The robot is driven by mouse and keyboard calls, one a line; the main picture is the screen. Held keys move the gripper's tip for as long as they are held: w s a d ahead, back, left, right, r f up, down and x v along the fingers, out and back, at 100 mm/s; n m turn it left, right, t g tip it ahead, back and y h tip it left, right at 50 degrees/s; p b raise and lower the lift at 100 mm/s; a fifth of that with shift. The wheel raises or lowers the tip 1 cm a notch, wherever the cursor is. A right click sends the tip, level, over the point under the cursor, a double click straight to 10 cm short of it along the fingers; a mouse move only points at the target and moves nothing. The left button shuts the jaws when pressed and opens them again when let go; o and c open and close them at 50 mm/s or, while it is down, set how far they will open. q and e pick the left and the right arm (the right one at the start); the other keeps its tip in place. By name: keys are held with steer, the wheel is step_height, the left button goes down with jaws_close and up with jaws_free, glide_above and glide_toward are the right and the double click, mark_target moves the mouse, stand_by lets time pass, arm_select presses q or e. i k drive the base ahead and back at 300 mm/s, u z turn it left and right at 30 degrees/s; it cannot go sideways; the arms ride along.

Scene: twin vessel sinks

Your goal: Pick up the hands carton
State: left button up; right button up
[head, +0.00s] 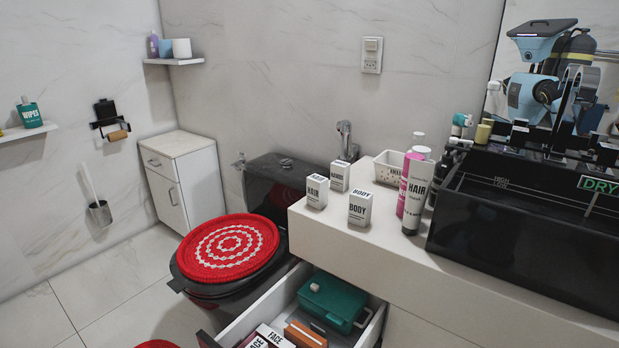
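Several small white cartons stand upright at the left end of the white counter. One is marked HAIR (317,192) and one in front is marked BODY (360,209). A third carton (340,177) stands behind them, its small label too fine to read for sure. I cannot make out a carton clearly marked HANDS. Neither of my grippers is in view.
A pink bottle (402,188), a HAIR bottle (417,196) and a white basket (390,167) stand right of the cartons, beside the black sink (530,206). Below, an open drawer (272,305) holds a teal box (331,302) and FACE cartons (270,338). The toilet (226,252) is left.

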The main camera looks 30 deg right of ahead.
mark_target(339, 172)
steer(key=u, duration=0.4)
steer(key=i, duration=1.35)
steer(key=z, duration=0.5)
